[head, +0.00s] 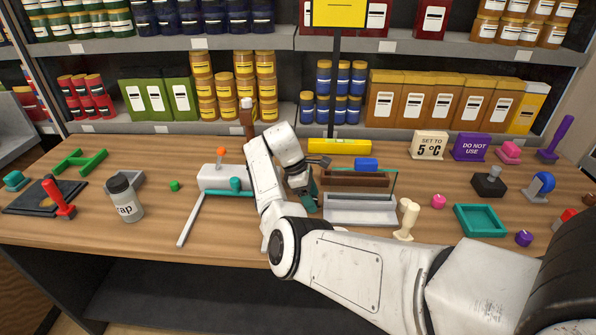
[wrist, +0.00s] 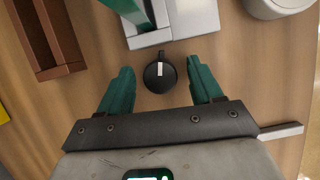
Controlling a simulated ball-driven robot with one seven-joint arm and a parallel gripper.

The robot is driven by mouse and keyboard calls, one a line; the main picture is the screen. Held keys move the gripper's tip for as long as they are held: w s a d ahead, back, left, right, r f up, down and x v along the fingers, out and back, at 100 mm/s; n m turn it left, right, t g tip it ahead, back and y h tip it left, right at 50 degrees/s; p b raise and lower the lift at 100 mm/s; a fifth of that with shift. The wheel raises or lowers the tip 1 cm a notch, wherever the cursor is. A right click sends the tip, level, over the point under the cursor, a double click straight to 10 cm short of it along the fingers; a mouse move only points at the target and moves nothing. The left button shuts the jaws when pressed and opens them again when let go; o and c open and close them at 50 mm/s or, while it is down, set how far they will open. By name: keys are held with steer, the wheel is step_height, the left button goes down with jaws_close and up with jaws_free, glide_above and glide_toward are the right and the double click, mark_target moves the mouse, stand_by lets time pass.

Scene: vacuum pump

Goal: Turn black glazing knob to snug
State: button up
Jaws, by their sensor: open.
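The black knob (wrist: 159,76) shows in the wrist view as a round dark cap with a white mark and a small pointer towards the top of the picture. It sits beside a light grey metal block (wrist: 150,39). My gripper (wrist: 160,68) is open, with one teal finger on each side of the knob and a visible gap on both sides. In the head view my gripper (head: 311,194) points down at the table, left of the grey tray (head: 352,217). The knob is hidden there behind my arm.
A brown tray (head: 355,180) and a glass pane stand right of my gripper. A white pump-like block (head: 215,178) with an orange-tipped lever stands to its left. A cream knobbed piece (head: 407,219) stands near the front. Shelves of jars line the back.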

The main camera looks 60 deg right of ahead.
steer(key=n, duration=0.2)
steer(key=n+h, duration=0.1)
steer(key=shift+a+f+n+t+b, duration=0.1)
steer(key=shift+f+n+t+b, duration=0.05)
steer(key=shift+n+t+b, duration=0.2)
steer(key=shift+w+r+n+h, duration=0.1)
steer(key=shift+r+n+h, duration=0.25)
steer(key=shift+n, duration=0.1)
steer(key=w+a+r+m+b, duration=0.1)
steer(key=w+a+r, duration=0.1)
steer(key=r, duration=0.7)
steer(key=shift+w+a+r, duration=0.2)
steer(key=shift+w+r, duration=0.1)
steer(key=shift+w, duration=0.2)
